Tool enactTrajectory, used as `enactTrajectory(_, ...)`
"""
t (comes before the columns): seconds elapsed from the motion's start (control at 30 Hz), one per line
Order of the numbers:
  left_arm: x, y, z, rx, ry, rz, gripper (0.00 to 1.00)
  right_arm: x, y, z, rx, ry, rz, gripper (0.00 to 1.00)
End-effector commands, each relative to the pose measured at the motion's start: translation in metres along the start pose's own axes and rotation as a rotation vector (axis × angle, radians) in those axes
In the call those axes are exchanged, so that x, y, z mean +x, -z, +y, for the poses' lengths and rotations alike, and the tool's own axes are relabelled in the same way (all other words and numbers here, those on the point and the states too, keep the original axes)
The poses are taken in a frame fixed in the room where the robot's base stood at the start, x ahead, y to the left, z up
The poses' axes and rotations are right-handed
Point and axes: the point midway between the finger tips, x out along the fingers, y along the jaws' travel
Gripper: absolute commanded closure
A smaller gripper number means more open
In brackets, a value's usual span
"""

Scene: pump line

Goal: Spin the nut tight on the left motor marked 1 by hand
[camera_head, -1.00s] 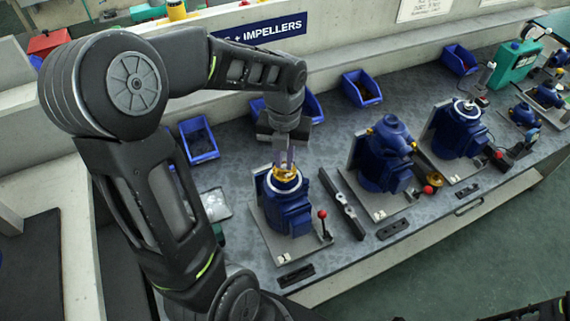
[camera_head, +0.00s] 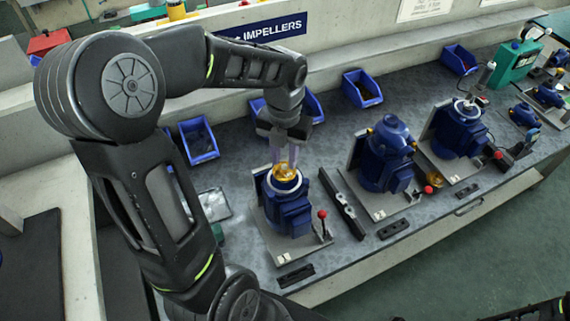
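The left motor (camera_head: 288,210) is a blue unit standing upright on a grey plate, with a pale ring on its top. A brass-coloured part (camera_head: 285,171), which looks like the nut or impeller, sits at the centre of that ring. My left gripper (camera_head: 282,158) points down from above, its pale fingers right at the brass part. The fingers look spread to either side, but whether they touch it is too small to tell. My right gripper is not in view; only a dark bit of arm shows at the bottom right.
Two more blue motors stand to the right, a middle one (camera_head: 385,155) and a far one (camera_head: 459,128). A red-knobbed lever (camera_head: 322,214) and a dark bar (camera_head: 343,203) lie beside the left motor. Blue bins (camera_head: 198,140) line the back. A clear tray (camera_head: 214,204) is at left.

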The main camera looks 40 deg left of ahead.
Motion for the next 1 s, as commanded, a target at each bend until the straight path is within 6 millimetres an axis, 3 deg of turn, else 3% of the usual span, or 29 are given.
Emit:
enactTrajectory(0.4,-0.034,0.000,-0.001,0.000,0.001,0.000,0.74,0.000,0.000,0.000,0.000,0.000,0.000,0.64)
enactTrajectory(1.0,-0.036,0.000,0.000,0.000,0.001,0.000,0.74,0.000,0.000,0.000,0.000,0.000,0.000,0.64)
